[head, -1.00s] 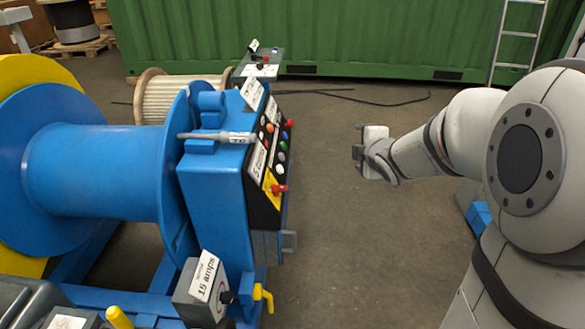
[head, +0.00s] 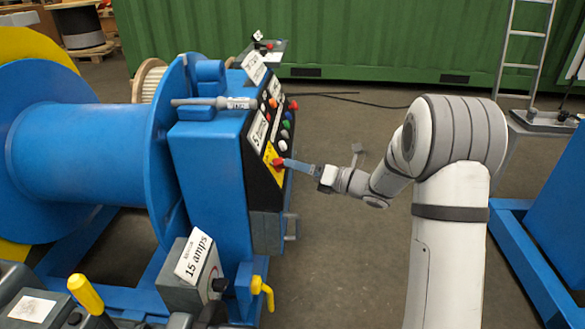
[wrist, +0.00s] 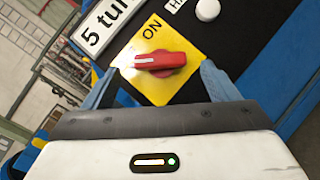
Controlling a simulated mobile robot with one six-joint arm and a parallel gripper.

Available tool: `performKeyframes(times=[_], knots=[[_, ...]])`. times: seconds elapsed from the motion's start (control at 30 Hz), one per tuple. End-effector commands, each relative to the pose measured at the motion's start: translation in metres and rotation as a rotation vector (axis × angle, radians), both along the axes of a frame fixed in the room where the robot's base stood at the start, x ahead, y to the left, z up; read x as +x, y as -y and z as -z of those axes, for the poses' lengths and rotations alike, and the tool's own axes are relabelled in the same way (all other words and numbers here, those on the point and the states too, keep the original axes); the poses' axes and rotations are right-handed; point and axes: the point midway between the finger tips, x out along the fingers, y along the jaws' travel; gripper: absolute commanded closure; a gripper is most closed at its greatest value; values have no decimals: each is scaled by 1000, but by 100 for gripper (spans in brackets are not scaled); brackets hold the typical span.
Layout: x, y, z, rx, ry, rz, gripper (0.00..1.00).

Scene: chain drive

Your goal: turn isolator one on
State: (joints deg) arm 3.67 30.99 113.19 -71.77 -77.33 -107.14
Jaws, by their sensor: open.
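The isolator is a red rotary handle (wrist: 160,62) on a yellow plate (wrist: 152,35) marked ON, at the lower part of the blue machine's sloping black panel. It also shows as a red handle in the head view (head: 278,161). In the wrist view the handle lies nearly level across the picture, its white mark at the left end; ON is printed above it. My gripper (wrist: 160,78) is open, one blue finger on each side of the handle. In the head view my gripper (head: 288,164) reaches the panel from the right. Part of the plate's lettering is hidden.
A white button (wrist: 207,9) sits above the plate. The panel (head: 270,135) has several coloured buttons and a red knob higher up. A grey box labelled 15 amps (head: 190,268) and a yellow tap handle (head: 263,291) are lower. Open floor lies right of the machine.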

Motion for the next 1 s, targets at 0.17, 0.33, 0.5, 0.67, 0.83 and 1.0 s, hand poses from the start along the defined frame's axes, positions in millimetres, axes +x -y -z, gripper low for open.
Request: performKeyframes(times=[0.17, 0.33, 0.5, 0.67, 0.83, 1.0], knots=[[10, -22, 1, -1, 0, -1, 19], [15, -29, 0, 1, -2, 4, 19], [15, -29, 0, 1, -3, 4, 19], [15, -29, 0, 0, -3, 4, 27], [15, -29, 0, 0, -3, 4, 41], [15, -28, 0, 0, -3, 4, 55]])
